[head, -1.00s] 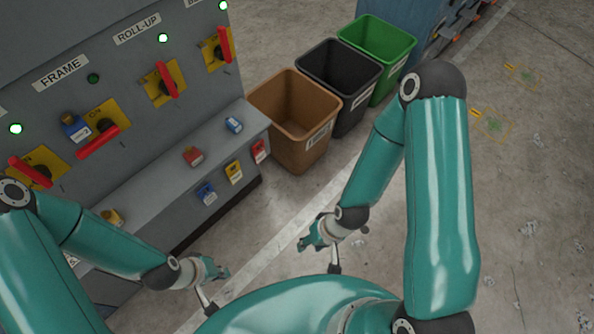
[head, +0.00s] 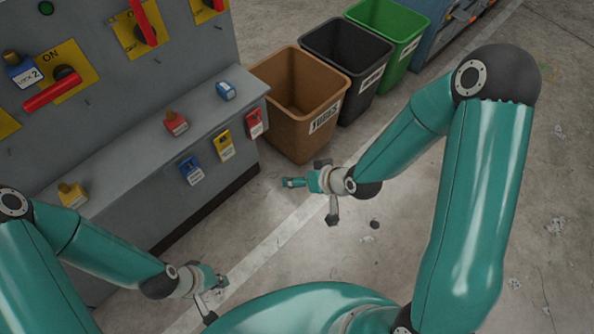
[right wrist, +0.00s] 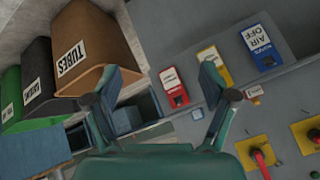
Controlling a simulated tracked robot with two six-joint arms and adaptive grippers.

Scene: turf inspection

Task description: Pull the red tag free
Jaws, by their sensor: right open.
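A red tag (head: 254,123) hangs on the front edge of the grey shelf, right of the yellow tag (head: 223,146) and the blue tag (head: 190,170). In the right wrist view the red tag (right wrist: 175,86) is between and beyond my spread fingers. My right gripper (head: 288,182) is open and empty, right of and below the red tag in the head view, apart from it; it shows large in the right wrist view (right wrist: 161,98). My left gripper (head: 220,283) is low beside the cabinet, and its finger gap is not clear.
A red padlock (head: 176,123), a blue one (head: 226,90) and a yellow one (head: 72,195) sit on the shelf (head: 130,160). A brown bin (head: 300,130), a black bin (head: 345,85) and a green bin (head: 400,48) stand to the right. Concrete floor is open below.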

